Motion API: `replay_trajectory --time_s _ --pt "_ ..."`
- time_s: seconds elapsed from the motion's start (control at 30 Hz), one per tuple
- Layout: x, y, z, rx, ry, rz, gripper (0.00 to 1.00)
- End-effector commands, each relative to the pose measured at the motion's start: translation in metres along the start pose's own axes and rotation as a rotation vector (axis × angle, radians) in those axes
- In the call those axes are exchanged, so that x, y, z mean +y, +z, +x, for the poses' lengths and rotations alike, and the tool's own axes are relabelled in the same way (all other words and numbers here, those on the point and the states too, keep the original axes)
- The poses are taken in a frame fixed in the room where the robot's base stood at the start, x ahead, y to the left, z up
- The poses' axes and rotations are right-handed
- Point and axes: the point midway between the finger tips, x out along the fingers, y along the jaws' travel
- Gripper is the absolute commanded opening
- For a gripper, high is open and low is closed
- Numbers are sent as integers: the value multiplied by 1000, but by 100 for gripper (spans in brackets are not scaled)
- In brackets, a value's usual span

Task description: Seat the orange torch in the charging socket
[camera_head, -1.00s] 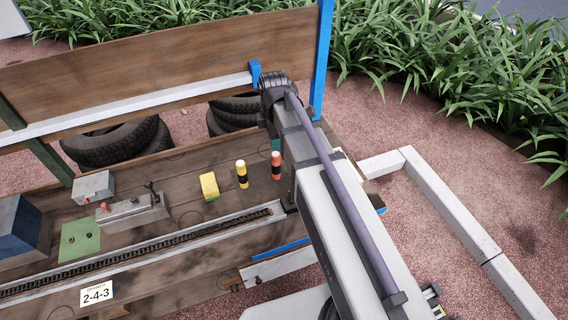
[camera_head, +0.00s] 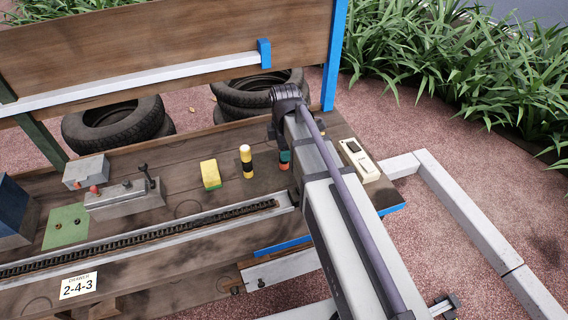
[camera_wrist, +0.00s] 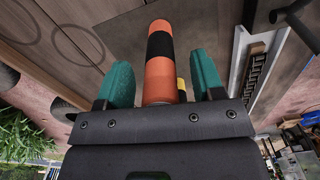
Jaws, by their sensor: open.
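The orange torch (camera_wrist: 160,50) with a black band stands between the two teal fingers of my gripper (camera_wrist: 161,82) in the wrist view. The gripper is open, with a gap visible on both sides of the torch. In the head view only a little of the orange torch (camera_head: 284,166) shows below a teal finger of my gripper (camera_head: 285,155); my arm hides the rest. A cream box (camera_head: 357,158) with dark recesses lies at the bench's right end. I cannot tell whether it holds the charging socket.
A yellow-and-black torch (camera_head: 246,161) stands just left of the orange one. A yellow-green sponge (camera_head: 210,174), a grey lever box (camera_head: 126,197) and a green plate (camera_head: 66,226) lie further left. A cable chain (camera_head: 150,240) runs along the front. Bare wood lies between.

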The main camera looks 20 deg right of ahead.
Motion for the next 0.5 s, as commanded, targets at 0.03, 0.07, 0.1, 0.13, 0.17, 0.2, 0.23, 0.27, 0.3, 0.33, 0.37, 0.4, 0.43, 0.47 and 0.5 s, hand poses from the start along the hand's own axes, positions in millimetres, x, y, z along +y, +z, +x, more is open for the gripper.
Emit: replay_trajectory --time_s 0.03,0.07,0.1,0.13,0.17,0.2,0.23,0.27,0.3,0.33,0.37,0.4,0.43,0.47,0.5 --pt "0 0 -2 0 0 0 62" --pt "0 0 -3 0 0 0 62" --pt "0 0 -3 0 0 0 62" --pt "0 0 -3 0 0 0 61" --pt "0 0 -3 0 0 0 58" --pt "0 0 -3 0 0 0 54" --pt "0 0 -3 0 0 0 51" --pt "0 0 -3 0 0 0 48" --pt "0 0 -3 0 0 0 44" --pt "0 0 -3 0 0 0 41" --pt "0 0 -3 0 0 0 38" --pt "0 0 -3 0 0 0 35" --pt "0 0 -3 0 0 0 32" --pt "0 0 -3 0 0 0 29" --pt "0 0 -3 0 0 0 25"
